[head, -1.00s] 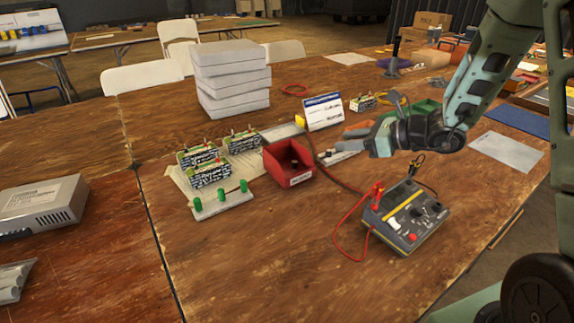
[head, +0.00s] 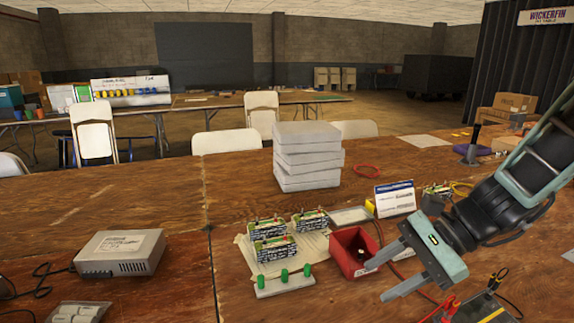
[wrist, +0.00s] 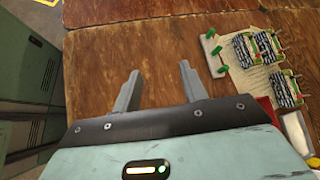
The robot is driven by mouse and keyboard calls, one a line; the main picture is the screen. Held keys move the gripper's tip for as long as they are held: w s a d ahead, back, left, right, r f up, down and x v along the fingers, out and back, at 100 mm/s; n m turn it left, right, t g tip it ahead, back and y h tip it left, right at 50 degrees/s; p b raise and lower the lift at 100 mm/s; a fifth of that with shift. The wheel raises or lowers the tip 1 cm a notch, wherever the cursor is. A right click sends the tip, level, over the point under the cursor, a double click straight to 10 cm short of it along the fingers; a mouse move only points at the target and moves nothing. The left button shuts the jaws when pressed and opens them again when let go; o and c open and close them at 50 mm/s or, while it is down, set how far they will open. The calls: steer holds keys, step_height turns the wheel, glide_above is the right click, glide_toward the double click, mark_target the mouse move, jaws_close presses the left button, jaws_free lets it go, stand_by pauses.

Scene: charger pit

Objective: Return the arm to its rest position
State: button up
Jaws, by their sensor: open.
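My arm reaches in from the right in the head view, bent, over the work table (head: 140,210). My gripper (head: 378,280) is open and empty, its two grey fingers apart above the wood in front of a red bin (head: 348,262). In the wrist view my gripper (wrist: 160,85) also shows spread fingers with only bare table between them. The fingers touch nothing that I can see.
Battery packs (head: 272,250) sit on a pale sheet, with a green-knobbed strip (head: 285,284) before them. A meter (head: 485,308) with red leads lies below my gripper. Stacked grey blocks (head: 308,155) and a card (head: 395,199) stand behind. A grey power unit (head: 120,252) sits left.

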steer(key=s+a+r+n+h+p, duration=0.1)
steer(key=s+r+n+h+p, duration=0.2)
steer(key=s+n, duration=0.4)
steer(key=s+a+r+n+h+p, duration=0.2)
steer(key=s+n+h, duration=0.4)
steer(key=n, duration=0.8)
step_height(320, 180, up, 2)
steer(key=shift+s+a+r+n+h+p, duration=0.25)
steer(key=shift+s+n+p, duration=0.2)
steer(key=shift+s, duration=0.8)
